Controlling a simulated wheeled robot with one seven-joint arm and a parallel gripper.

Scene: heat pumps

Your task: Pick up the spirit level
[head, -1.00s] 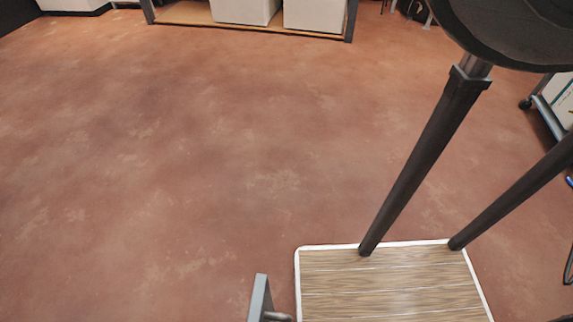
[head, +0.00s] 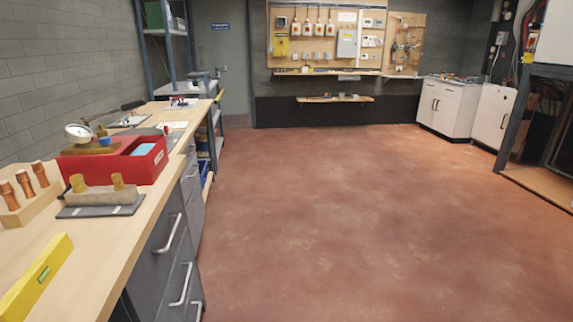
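The yellow spirit level (head: 36,278) with a green vial shows in the head view at the lower left. It lies near the front end of the long wooden workbench (head: 112,222), and its near end is cut off by the picture's lower edge. My gripper does not show in the head view now, so its state and its place relative to the level are hidden.
A red toolbox (head: 142,167), a grey plate with a block (head: 100,204) and a wooden rack of handles (head: 28,192) stand on the bench beyond the level. Drawer handles (head: 180,285) face the open floor (head: 330,220). White cabinets (head: 445,107) stand far right.

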